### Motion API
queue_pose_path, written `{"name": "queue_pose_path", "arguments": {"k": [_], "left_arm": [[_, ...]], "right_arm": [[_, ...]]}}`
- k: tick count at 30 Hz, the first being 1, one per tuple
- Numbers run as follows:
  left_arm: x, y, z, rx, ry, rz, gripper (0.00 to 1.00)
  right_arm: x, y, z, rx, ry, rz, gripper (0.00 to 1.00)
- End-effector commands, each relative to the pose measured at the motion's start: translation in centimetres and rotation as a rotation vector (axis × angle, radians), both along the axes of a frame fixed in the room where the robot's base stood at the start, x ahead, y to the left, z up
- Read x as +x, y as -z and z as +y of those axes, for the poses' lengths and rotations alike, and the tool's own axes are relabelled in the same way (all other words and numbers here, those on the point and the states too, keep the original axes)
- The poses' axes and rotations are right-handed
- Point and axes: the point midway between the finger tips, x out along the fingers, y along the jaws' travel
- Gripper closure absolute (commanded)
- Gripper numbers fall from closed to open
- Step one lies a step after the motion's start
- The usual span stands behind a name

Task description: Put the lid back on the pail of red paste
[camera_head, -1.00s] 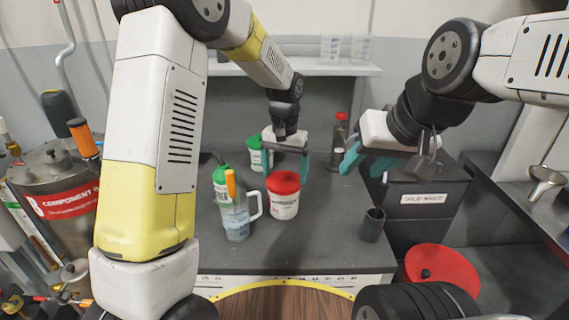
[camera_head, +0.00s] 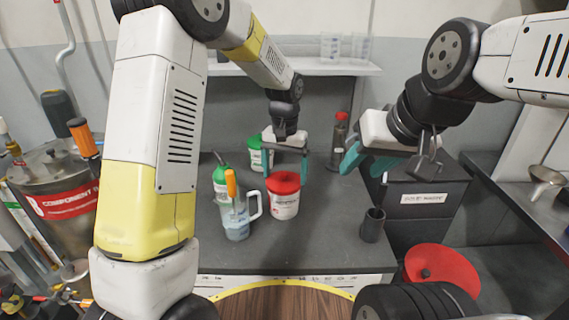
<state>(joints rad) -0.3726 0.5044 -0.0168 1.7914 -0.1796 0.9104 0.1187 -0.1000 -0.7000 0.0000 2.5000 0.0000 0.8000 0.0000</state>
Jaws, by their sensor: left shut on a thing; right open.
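The pail of red paste (camera_head: 285,208) is a white tub with a red label, standing on the grey worktop. The red lid (camera_head: 283,181) is at the top of the pail. I cannot tell whether it is fully seated. My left gripper (camera_head: 286,170) is above the pail from behind, its teal fingers on either side of the lid and shut on it. My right gripper (camera_head: 363,168) is open and empty, held in the air to the right of the pail.
A clear jug (camera_head: 237,222) with an orange-handled tool stands just left of the pail, a green bottle (camera_head: 219,184) behind it. A green-lidded tub (camera_head: 254,158), a red-capped bottle (camera_head: 338,145) and a dark cup (camera_head: 372,226) stand around. The worktop front is clear.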

Motion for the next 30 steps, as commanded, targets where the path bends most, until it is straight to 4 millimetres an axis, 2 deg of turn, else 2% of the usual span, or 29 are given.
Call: {"name": "queue_pose_path", "arguments": {"k": [25,26,27,30], "left_arm": [[-0.01,0.17,0.0,0.0,0.0,0.0,0.48],[-0.01,0.17,0.0,0.0,0.0,0.0,0.04],[-0.01,0.17,0.0,0.0,0.0,0.0,0.0],[-0.01,0.17,0.0,0.0,0.0,0.0,0.0]], "right_arm": [[0.0,0.0,0.0,0.0,0.0,0.0,0.56],[0.0,0.0,0.0,0.0,0.0,0.0,0.56],[0.0,0.0,0.0,0.0,0.0,0.0,0.56],[0.0,0.0,0.0,0.0,0.0,0.0,0.56]]}}
